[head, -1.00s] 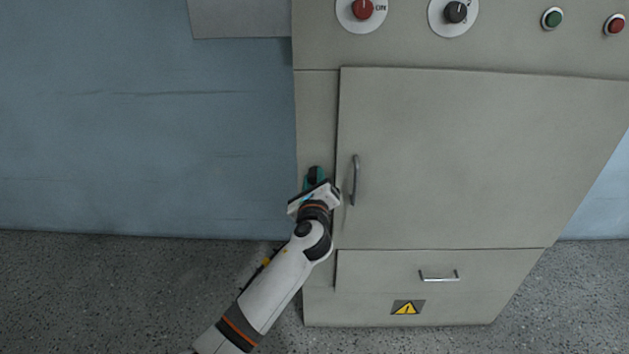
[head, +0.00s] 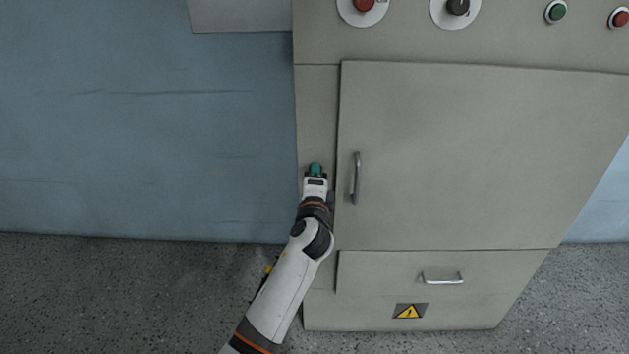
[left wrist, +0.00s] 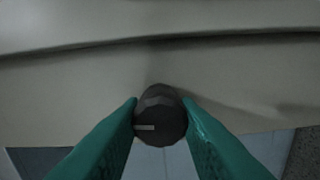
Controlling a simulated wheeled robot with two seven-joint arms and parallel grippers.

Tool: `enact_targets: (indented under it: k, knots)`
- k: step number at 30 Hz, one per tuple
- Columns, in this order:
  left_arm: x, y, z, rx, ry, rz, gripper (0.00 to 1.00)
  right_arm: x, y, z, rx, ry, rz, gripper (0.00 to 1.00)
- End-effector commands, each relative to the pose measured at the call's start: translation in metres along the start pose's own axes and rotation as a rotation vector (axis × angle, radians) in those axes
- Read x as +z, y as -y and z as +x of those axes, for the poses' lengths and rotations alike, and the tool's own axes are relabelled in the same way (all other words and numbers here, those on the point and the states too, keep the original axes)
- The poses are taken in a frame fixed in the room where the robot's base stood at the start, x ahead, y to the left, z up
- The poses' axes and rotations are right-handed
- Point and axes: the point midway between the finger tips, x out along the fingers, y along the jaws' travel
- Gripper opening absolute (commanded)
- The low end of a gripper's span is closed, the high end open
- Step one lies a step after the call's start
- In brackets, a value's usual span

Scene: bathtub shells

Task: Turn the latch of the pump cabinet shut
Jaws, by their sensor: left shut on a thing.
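The pump cabinet (head: 450,150) is a grey-beige box with a large door that sits flush in its frame. In the left wrist view the latch (left wrist: 160,115) is a dark faceted knob with a light mark pointing left. My left gripper (head: 315,172) is at the narrow panel left of the door. Its two teal fingers are shut on the latch, one on each side, as the left wrist view (left wrist: 160,118) shows. In the head view the gripper hides the latch. My right gripper is not in view.
A vertical metal handle (head: 356,178) is on the door close to the right of my left gripper. A drawer (head: 441,279) with a handle is below. Knobs and buttons are on the upper panel. The blue wall (head: 150,140) on the left is clear.

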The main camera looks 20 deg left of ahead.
Motion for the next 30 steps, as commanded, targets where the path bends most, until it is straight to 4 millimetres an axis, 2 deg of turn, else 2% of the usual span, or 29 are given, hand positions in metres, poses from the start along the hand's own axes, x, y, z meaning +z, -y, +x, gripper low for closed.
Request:
enact_targets:
  k: [9, 23, 24, 27, 30]
  knots:
    - [-0.001, 0.001, 0.000, -0.002, -0.002, -0.088, 0.06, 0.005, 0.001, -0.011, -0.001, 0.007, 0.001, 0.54]
    - [-0.001, 0.002, 0.000, -0.003, -0.002, -0.100, 0.06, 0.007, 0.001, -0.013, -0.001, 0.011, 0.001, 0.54]
    - [-0.001, 0.002, 0.000, -0.003, -0.002, -0.100, 0.33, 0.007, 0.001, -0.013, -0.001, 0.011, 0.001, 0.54]
    - [-0.001, 0.001, 0.000, -0.002, -0.001, -0.099, 0.50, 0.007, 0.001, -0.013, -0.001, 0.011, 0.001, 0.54]
    - [0.000, 0.001, 0.000, -0.002, -0.001, -0.099, 0.50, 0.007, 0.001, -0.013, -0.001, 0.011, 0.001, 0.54]
